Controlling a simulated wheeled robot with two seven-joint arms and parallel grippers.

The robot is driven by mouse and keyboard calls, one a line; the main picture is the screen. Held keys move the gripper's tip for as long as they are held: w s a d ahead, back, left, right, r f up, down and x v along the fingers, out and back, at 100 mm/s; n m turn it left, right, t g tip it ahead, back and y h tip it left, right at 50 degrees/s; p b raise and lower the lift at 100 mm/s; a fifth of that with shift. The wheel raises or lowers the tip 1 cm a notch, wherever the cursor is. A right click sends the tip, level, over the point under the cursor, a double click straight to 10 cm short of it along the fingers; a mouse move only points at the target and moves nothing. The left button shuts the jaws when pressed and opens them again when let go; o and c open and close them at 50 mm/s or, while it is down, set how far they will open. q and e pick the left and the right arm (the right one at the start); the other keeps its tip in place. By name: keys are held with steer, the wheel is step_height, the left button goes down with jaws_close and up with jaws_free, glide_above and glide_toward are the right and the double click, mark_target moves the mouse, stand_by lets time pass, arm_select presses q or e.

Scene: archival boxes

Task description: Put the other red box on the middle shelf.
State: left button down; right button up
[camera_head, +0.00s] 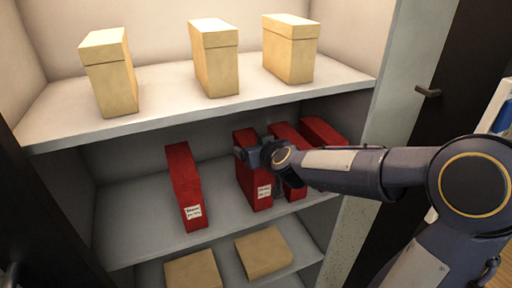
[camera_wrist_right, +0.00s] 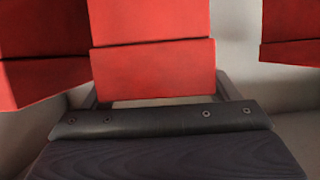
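Several red boxes stand upright on the middle shelf (camera_head: 135,225). One red box (camera_head: 184,188) with a white label stands alone at the left. A second labelled red box (camera_head: 262,193) stands right of it, with my right gripper (camera_head: 262,155) at its upper part. Two more red boxes, one partly behind my arm (camera_head: 281,132) and one at the far right (camera_head: 322,130), stand beside it. In the right wrist view a red box (camera_wrist_right: 152,70) lies between the two fingers; whether they press on it is unclear.
Three tan boxes (camera_head: 109,75) stand on the top shelf (camera_head: 160,105). Two flat tan boxes (camera_head: 263,253) lie on the bottom shelf. The middle shelf has free room between the left red box and the one at my gripper. A dark door with a handle (camera_head: 428,91) is at the right.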

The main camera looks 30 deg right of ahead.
steer(key=shift+r, duration=0.2)
steer(key=shift+s+r+p, duration=0.2)
steer(key=shift+s+p, duration=0.05)
steer(key=shift+p, duration=0.05)
steer(key=d+p+v, duration=0.1)
steer(key=p+v, duration=0.3)
steer(key=v, duration=0.7)
steer(key=s+a+f+g+y, duration=0.2)
steer(key=s+a+f+g, duration=0.2)
steer(key=s, duration=0.6)
steer(key=s+a+f+m+g+y, duration=0.1)
steer(key=s+a+f+g+y, duration=0.1)
steer(key=s, duration=0.8)
steer(key=shift+s+a+f+g+y, duration=0.35)
steer(key=shift+a+f+g, duration=0.55)
steer(key=shift+a, duration=0.15)
